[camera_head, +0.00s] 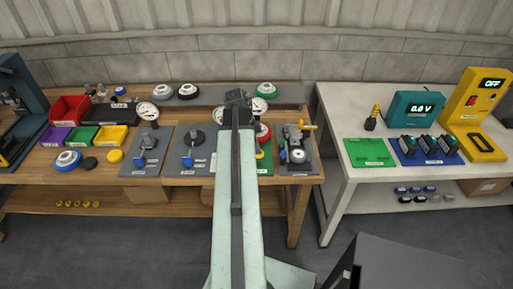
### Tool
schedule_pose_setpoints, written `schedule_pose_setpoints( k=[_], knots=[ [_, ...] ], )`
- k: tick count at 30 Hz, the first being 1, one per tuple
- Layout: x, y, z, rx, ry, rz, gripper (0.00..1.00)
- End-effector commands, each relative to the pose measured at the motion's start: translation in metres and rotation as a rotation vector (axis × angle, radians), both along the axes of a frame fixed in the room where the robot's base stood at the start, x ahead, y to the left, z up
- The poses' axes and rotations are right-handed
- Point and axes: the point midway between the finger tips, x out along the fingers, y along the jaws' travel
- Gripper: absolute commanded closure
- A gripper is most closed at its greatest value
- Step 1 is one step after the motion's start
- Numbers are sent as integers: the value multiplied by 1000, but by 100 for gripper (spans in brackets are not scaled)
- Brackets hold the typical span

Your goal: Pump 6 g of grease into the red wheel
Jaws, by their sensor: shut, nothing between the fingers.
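A wheel with a red rim (265,132), likely the red wheel, sits on the wooden bench just right of my arm, which hides its left part. My gripper (237,96) is the dark end of my arm, seen from behind above the bench's back half. It is shut and holds nothing visible. A round dial gauge (260,105) stands just right of it, partly hidden. Another dial gauge (147,111) rises from a grey plate with a blue lever (140,160) to the left. Which fixture is the grease pump I cannot tell; the labels are too small to read.
A blue wheel (68,160) and coloured bins (84,136) are at left. A fixture with a yellow handle (300,150) stands at right. A white table (355,188) is beyond a gap.

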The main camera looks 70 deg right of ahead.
Motion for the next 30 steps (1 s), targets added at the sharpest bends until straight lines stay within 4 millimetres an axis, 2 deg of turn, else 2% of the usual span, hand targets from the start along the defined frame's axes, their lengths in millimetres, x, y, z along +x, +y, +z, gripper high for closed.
schedule_pose_setpoints(
  k=[1, 2, 16, 20, 24, 30],
  knots=[
    [0, 0, -13, 0, 0, 0, 100],
    [0, 0, -14, 0, 0, 0, 100],
    [0, 2, -5, 4, 0, -1, 100],
    [1, 2, 13, 2, 0, 3, 100],
    [2, 2, 42, -2, -1, 4, 100],
    [13, 6, 88, -4, 0, 2, 100]
  ],
)
